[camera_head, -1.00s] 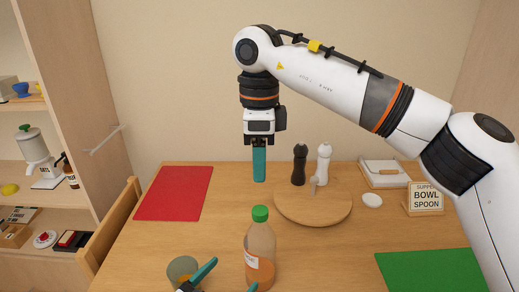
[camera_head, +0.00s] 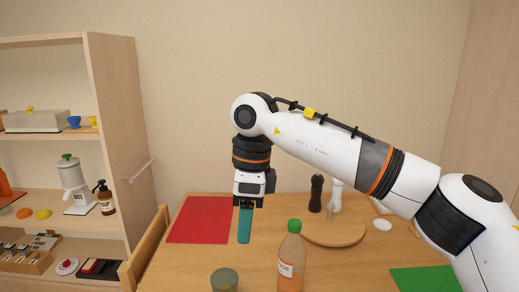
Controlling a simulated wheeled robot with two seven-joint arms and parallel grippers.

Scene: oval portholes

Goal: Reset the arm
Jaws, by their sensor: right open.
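My right arm comes in from the right across the table. Its gripper (camera_head: 245,240), with teal fingers, points down in front of the wall side of the table, just right of the red mat (camera_head: 200,220). The fingers overlap edge-on in the head view, are open, and have nothing visible between them. My left gripper is out of view.
An orange-filled bottle with a green cap (camera_head: 291,262) and a grey-green cup (camera_head: 224,280) stand at the front. A round board (camera_head: 335,234), a dark mill (camera_head: 316,194) and a white mill (camera_head: 335,196) are right of the gripper. A shelf (camera_head: 120,130) stands left.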

